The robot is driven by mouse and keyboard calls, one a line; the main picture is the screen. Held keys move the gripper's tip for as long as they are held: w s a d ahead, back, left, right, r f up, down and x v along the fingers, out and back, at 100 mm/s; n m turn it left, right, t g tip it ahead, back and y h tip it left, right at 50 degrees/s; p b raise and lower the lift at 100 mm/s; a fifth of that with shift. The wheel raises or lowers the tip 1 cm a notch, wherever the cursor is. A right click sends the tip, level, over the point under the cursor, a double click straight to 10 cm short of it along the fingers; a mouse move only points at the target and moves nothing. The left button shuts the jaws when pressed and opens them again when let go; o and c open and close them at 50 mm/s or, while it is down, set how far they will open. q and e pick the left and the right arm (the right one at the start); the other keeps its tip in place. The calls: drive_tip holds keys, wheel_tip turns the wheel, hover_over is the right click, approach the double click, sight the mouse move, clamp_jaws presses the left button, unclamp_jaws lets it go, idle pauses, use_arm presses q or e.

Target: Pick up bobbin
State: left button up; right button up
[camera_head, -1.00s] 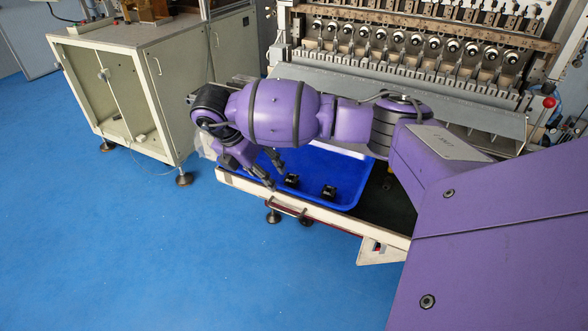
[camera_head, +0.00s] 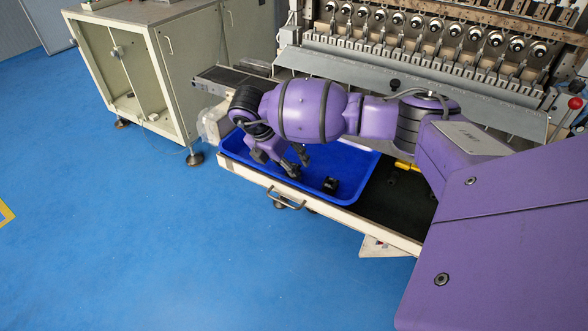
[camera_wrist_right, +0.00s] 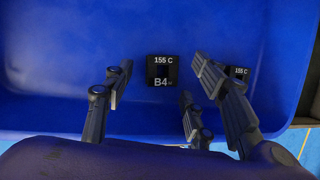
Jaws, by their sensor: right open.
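Two small black bobbins lie in the blue tray. In the right wrist view one bobbin (camera_wrist_right: 162,72), marked "155 C" and "B4", sits on the tray floor ahead, between the spread fingers and apart from them. A second bobbin (camera_wrist_right: 239,73) is further right, partly hidden behind the right finger; its label also reads "155 C". In the head view one bobbin (camera_head: 330,186) shows right of my right gripper (camera_head: 284,164); the other is hidden by the fingers. My right gripper is open and empty, pointing down over the tray. My left gripper is not in view.
The blue tray (camera_head: 372,167) rests on a pale-edged drawer with a metal handle (camera_head: 286,199). Behind it stands the winding machine (camera_head: 440,55) with a row of spindles. A beige cabinet (camera_head: 150,70) stands left. The blue floor in front is clear.

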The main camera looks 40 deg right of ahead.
drive_tip(key=shift+x, duration=1)
drive_tip(key=shift+c, duration=0.4)
drive_tip(key=c, duration=0.7)
drive_tip(key=shift+c, duration=0.2)
drive_tip(key=shift+r, duration=0.15)
